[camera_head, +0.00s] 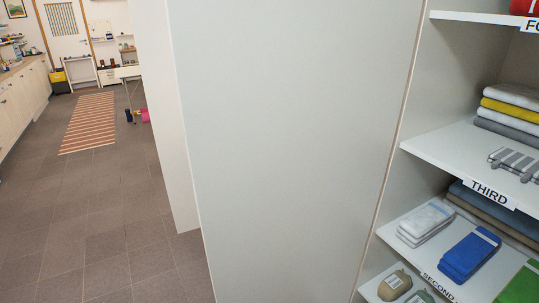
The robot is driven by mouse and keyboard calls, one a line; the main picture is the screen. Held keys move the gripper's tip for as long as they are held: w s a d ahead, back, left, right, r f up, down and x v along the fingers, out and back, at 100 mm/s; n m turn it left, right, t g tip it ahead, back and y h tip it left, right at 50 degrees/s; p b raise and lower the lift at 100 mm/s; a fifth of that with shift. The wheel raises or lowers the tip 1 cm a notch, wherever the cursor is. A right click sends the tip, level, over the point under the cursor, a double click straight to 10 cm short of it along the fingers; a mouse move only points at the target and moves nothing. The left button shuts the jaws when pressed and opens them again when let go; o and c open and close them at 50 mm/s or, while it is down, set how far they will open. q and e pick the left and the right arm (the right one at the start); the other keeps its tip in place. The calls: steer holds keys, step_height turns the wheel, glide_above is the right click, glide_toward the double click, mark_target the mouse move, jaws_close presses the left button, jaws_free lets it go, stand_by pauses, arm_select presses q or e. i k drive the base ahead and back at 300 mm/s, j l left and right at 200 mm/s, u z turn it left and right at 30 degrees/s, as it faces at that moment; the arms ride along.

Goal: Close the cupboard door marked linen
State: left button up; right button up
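A large pale grey panel (290,140) fills the middle of the view. It looks like an open cupboard door or the side of the cupboard; I cannot tell which. No linen marking shows on it. To its right is an open cupboard with white shelves (440,150) holding folded cloths. Shelf labels read THIRD (488,194) and SECOND (440,287). Neither of my grippers is in view.
Behind the panel stands a narrower white panel (165,120). At the left, the tiled floor (100,220) is mostly clear, with a striped rug (90,122) farther back. Wooden cabinets (22,100) line the left wall. A pink object (145,115) lies near the far table.

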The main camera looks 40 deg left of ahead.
mark_target(290, 110)
steer(key=k+j+z, duration=0.15)
steer(key=j, duration=0.3)
steer(key=j+z, duration=0.2)
steer(key=j, duration=0.25)
steer(key=k+j+z, duration=0.15)
steer(key=j, duration=0.25)
steer(key=k+j+z, duration=0.15)
steer(key=j, duration=0.25)
steer(key=k+j+z, duration=0.2)
steer(key=i+j+z, duration=0.25)
steer(key=j, duration=0.7)
steer(key=j+z, duration=0.25)
steer(key=j, duration=0.65)
steer(key=k, duration=0.05)
